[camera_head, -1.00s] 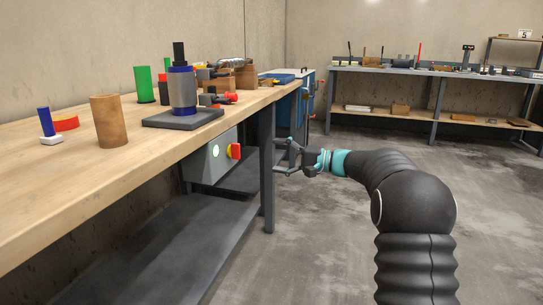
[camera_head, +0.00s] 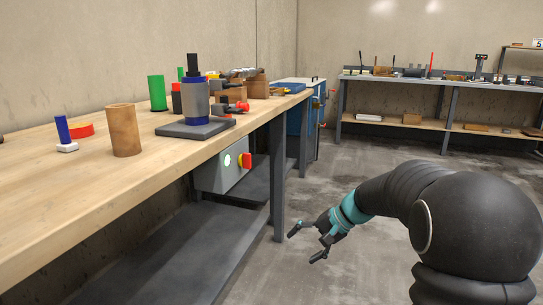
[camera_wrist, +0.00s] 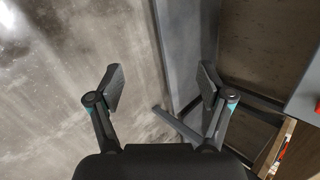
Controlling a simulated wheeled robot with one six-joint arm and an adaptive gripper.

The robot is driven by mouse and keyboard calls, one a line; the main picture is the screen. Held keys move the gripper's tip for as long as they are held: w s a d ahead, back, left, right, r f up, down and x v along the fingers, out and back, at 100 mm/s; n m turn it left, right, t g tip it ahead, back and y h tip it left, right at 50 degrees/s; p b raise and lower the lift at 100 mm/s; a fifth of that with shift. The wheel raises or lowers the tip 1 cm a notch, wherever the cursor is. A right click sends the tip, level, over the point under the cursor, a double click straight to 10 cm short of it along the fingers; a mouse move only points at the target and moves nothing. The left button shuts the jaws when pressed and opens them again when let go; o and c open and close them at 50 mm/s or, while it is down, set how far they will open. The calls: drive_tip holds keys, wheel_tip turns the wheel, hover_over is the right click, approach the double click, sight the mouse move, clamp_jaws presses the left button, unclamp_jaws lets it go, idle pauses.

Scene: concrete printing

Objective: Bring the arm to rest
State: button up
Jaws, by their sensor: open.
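My gripper (camera_head: 306,242) is open and empty in the head view. It hangs over the concrete floor, right of the workbench's leg and below the bench top, tilted down to the left. In the wrist view my gripper (camera_wrist: 160,88) shows its two fingers spread wide with nothing between them. Behind them are the floor and a grey metal bench leg. My arm bends down from the right side of the head view.
The wooden workbench (camera_head: 60,190) fills the left, holding a brown cylinder (camera_head: 124,130) and a grey-blue cylinder (camera_head: 195,100) on a dark plate. A control box (camera_head: 222,170) hangs under its edge. A second bench (camera_head: 400,122) stands at the back. The floor between is clear.

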drive_tip(key=s+d+r+n+t+h+p, duration=0.1)
drive_tip(key=s+d+r+h, duration=0.1)
drive_tip(key=s, duration=0.8)
drive_tip(key=s+d+r+n+t+h+p, duration=0.1)
drive_tip(key=s+d+r+n+h, duration=0.1)
drive_tip(key=s, duration=0.8)
drive_tip(key=s+d+r+n+t+h+p, duration=0.1)
drive_tip(key=s+d+r+n+h, duration=0.1)
drive_tip(key=s, duration=0.9)
wheel_tip(320, 180, up, 3)
drive_tip(key=shift+d+f+h+p, duration=0.15)
drive_tip(key=shift+d+h+p, duration=0.25)
drive_tip(key=shift+h, duration=0.7)
drive_tip(key=shift+d, duration=0.1)
